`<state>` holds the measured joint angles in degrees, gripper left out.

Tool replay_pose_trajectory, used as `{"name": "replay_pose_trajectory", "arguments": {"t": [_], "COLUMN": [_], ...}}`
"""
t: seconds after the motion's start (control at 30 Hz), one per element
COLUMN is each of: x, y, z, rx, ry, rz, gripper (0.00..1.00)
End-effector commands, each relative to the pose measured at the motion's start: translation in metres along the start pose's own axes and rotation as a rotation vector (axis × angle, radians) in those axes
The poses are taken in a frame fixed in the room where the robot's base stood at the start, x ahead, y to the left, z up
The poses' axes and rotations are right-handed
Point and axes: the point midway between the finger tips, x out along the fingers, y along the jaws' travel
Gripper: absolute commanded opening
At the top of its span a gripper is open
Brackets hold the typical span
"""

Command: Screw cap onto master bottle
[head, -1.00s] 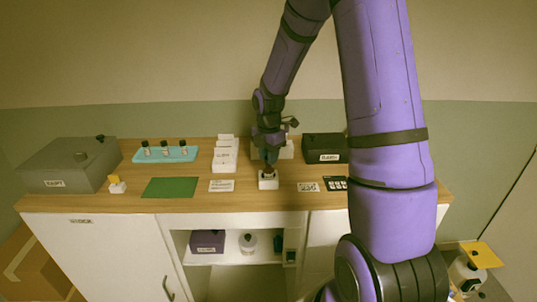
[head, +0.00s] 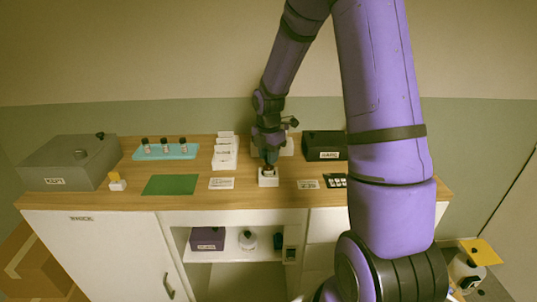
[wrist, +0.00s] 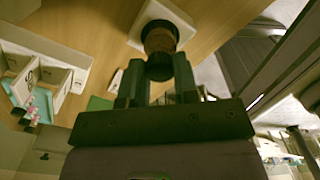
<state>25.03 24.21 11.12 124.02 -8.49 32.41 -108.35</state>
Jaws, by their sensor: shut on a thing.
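My gripper (head: 269,163) points down over a small white block (head: 268,181) on the wooden counter. In the wrist view my gripper (wrist: 158,85) is shut on a dark cap (wrist: 160,70) between its two fingers. Beyond the cap, in line with it, is the brown master bottle (wrist: 159,39), standing in the white block (wrist: 186,22). The cap appears to be at the bottle's mouth; how far it is seated cannot be told. In the head view the fingers hide most of the bottle.
A teal tray (head: 190,153) with several small bottles, a green mat (head: 170,185) and a white stepped rack (head: 222,162) stand left. A dark box (head: 324,146) and small cards (head: 308,184) are right. A grey box (head: 65,165) stands at the far left.

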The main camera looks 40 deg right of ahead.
Motion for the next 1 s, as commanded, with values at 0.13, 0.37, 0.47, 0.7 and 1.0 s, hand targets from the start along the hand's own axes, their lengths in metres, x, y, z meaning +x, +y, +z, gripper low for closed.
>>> {"name": "replay_pose_trajectory", "arguments": {"t": [0.13, 0.37, 0.47, 0.7, 1.0], "x": [0.0023, 0.0024, 0.0024, 0.0040, 0.0077], "y": [-0.0001, -0.0001, -0.0001, -0.0002, -0.0003], "z": [0.0000, -0.0001, -0.0002, -0.0002, -0.0004], "rx": [0.000, 0.000, 0.000, 0.000, 0.000], "ry": [0.000, 0.000, 0.000, 0.001, 0.001], "rz": [0.000, 0.000, -0.001, -0.001, -0.001], "gripper": [0.06, 0.06, 0.06, 0.06, 0.06]}}
